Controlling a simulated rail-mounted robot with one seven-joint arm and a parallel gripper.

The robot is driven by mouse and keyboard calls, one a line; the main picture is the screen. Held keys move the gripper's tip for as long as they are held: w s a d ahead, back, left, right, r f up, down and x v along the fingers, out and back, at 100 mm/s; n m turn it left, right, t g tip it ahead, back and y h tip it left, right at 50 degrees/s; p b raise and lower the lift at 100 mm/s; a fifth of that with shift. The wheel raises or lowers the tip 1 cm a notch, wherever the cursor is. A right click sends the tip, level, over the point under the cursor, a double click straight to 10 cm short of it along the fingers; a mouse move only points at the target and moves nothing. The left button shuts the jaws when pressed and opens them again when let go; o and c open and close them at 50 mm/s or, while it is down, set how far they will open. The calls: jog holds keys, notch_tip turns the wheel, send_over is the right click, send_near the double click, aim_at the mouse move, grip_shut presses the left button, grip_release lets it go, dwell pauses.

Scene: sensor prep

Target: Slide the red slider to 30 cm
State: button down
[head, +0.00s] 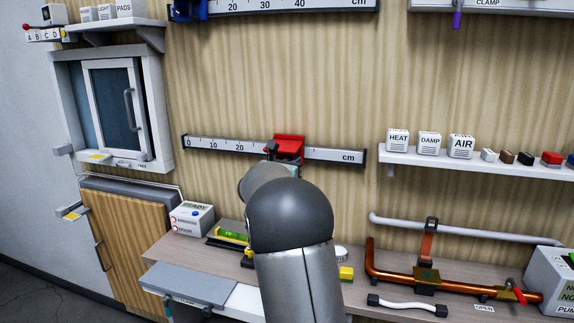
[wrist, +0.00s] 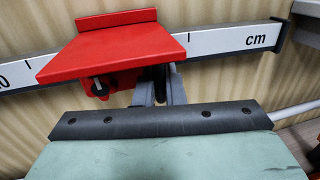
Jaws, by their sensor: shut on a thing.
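The red slider (head: 289,146) sits on the white ruler rail (head: 335,155) on the wall, right of the printed 20. It covers part of the scale, so I cannot read its exact position. In the wrist view the slider (wrist: 120,50) shows as a red plate with a dark knob (wrist: 100,86) under it. The rail (wrist: 225,45) shows a "0" ending a number left of the slider, and "cm" right of it. My gripper (wrist: 160,86) is shut on the slider, with its grey fingers under the plate. In the head view my arm partly hides the gripper (head: 271,151).
Another ruler rail (head: 285,6) is mounted above. A shelf (head: 470,162) with labelled boxes stands to the right. Below are a bench (head: 360,290) with a copper pipe (head: 400,277) and a green level (head: 232,235). A window cabinet (head: 112,105) is at left.

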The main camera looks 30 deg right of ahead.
jog(key=c, duration=1.6)
grip_release()
jog(key=b+v, duration=0.3)
jog(key=v, duration=1.4)
jog(key=shift+a, duration=0.15)
jog(key=shift+s+r, duration=0.1)
jog(key=s+a+f+m+g+y+p, duration=0.1)
jog(key=s+a+f+m+g+y, duration=0.25)
jog(key=s+f+m, duration=0.45)
jog(key=s+a+f+m+g+y, duration=0.25)
jog(key=s+f+m+y, duration=0.2)
jog(key=s, duration=0.45)
jog(key=s+a+f+m+g+y, duration=0.1)
jog(key=s+a+f+m+y, duration=0.3)
jog(key=s+a, duration=0.3)
jog(key=s+a+f+m+g+y+p, duration=0.1)
jog(key=s+a+f+m+y, duration=0.3)
jog(key=s+a+m, duration=0.3)
jog(key=shift+a+f, duration=0.15)
jog(key=shift+f, duration=0.5)
